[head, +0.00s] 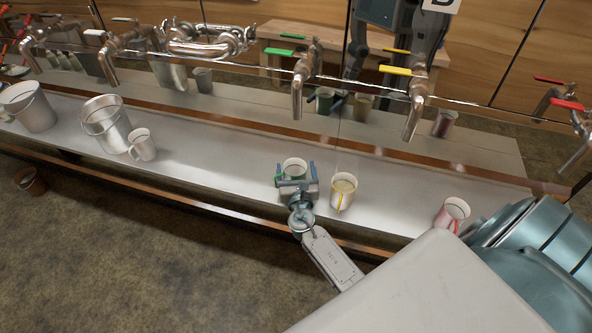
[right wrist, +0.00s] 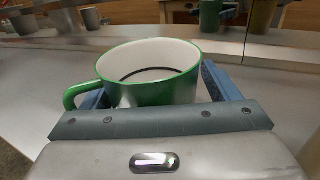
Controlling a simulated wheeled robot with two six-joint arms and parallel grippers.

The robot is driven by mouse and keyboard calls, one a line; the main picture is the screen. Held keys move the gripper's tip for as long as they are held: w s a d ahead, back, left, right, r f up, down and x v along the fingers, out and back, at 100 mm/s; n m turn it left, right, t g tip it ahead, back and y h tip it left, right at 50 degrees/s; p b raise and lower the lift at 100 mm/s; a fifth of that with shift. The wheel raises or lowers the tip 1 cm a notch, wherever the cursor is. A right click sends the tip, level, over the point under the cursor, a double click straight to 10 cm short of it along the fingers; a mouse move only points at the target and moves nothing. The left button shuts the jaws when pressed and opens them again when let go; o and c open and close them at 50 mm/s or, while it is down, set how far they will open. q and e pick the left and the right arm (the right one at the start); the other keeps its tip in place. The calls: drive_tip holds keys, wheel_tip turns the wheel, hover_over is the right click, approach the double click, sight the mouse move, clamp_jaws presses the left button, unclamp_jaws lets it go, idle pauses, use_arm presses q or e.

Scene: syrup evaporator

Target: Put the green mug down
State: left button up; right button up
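The green mug (head: 294,168) is white inside, with a dark ring low on its inner wall. In the right wrist view the green mug (right wrist: 150,85) is upright, its handle to the left. My right gripper (head: 296,172) has one blue finger on each side of the mug, and both appear to touch its wall. The mug is over the metal counter (head: 225,170), below the green-handled tap (head: 299,75). Its base is hidden by my gripper, so I cannot tell whether it touches the counter. My left gripper is not in view.
A yellow-handled mug (head: 343,190) stands close to the right of my right gripper. A red-handled mug (head: 452,213) is farther right. A white mug (head: 142,144) and metal buckets (head: 107,124) stand to the left. The counter between the white mug and my gripper is clear.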

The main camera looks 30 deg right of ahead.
drive_tip(key=shift+r, duration=0.15)
drive_tip(key=b+v, duration=0.2)
drive_tip(key=v, duration=1)
drive_tip(key=shift+b, duration=0.4)
